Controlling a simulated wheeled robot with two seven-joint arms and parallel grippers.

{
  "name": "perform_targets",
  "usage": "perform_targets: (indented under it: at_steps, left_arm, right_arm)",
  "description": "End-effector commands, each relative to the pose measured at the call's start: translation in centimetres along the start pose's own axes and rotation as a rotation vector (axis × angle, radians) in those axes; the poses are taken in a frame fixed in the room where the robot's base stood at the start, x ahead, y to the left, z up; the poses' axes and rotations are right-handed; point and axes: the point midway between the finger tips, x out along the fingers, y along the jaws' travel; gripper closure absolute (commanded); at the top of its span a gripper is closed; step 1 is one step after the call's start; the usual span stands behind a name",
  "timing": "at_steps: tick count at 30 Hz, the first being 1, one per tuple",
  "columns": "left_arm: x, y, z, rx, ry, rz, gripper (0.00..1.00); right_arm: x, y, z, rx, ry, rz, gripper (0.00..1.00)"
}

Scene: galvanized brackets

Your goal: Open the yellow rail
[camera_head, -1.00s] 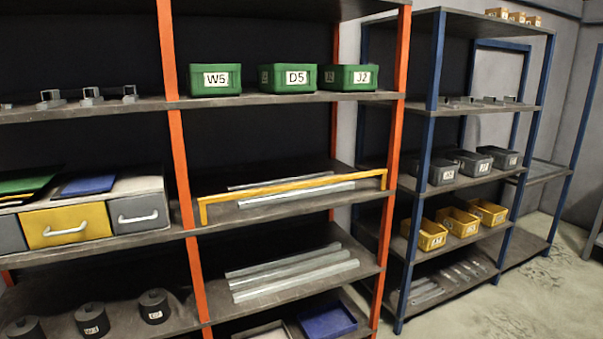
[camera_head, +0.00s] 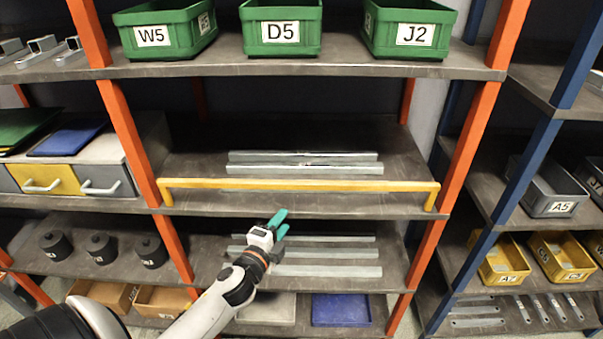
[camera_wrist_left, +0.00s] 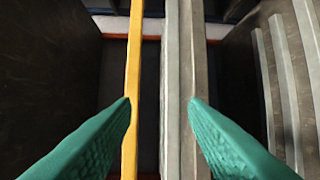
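The yellow rail (camera_head: 300,185) is a long bar with short bent-down ends. It spans the front of the middle shelf between two orange posts, and metal strips lie behind it. My left gripper (camera_head: 278,224) is in front of the rack, a little below the rail. In the left wrist view its two green fingers (camera_wrist_left: 160,106) are spread with nothing held between them. There the rail (camera_wrist_left: 133,60) runs past the left fingertip, and the shelf's grey front edge shows in the gap. I cannot tell whether a finger touches the rail. My right gripper is not in view.
Green bins (camera_head: 280,28) stand on the shelf above. Metal bars (camera_head: 310,271) lie on the shelf below, behind my left arm. A yellow drawer (camera_head: 47,179) is at the left. A blue-posted rack with yellow bins (camera_head: 498,258) stands at the right.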

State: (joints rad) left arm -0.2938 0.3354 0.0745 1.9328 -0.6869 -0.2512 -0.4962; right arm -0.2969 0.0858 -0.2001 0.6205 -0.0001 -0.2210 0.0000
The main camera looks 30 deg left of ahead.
Motion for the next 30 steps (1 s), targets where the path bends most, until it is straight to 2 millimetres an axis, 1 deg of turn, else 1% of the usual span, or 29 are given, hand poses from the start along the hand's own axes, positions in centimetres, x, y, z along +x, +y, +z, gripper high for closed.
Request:
perform_targets:
  at_steps: [1, 3, 5, 8, 12, 15, 21, 25, 30]
  left_arm:
    - [-0.1, 1.8, 0.1, 0.024, -0.004, 0.028, 0.6]
    - [0.0, 3.1, 0.2, 0.044, -0.007, 0.052, 0.6]
    - [0.4, 3.5, 0.3, 0.051, -0.007, 0.061, 0.6]
    - [1.6, 3.7, 0.3, 0.051, -0.008, 0.063, 0.6]
    - [4.4, 3.9, 0.3, 0.049, -0.007, 0.062, 0.6]
    - [6.5, 4.0, 0.4, 0.048, -0.007, 0.06, 0.6]
    - [9.9, 4.0, 0.4, 0.045, -0.007, 0.059, 0.6]
    - [11.2, 4.0, 0.4, 0.046, -0.007, 0.058, 0.6]
    - [11.8, 3.9, 0.4, 0.047, -0.008, 0.057, 0.6]
  right_arm:
    - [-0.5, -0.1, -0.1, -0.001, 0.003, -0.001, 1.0]
    - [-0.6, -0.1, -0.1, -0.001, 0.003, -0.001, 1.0]
    - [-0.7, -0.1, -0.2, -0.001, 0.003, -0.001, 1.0]
    - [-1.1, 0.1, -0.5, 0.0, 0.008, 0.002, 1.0]
    - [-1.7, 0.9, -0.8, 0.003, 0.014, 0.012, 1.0]
    - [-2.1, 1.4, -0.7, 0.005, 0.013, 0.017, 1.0]
    - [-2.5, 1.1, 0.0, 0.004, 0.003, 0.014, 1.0]
    - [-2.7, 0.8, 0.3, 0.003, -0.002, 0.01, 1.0]
    - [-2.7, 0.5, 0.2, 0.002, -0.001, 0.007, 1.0]
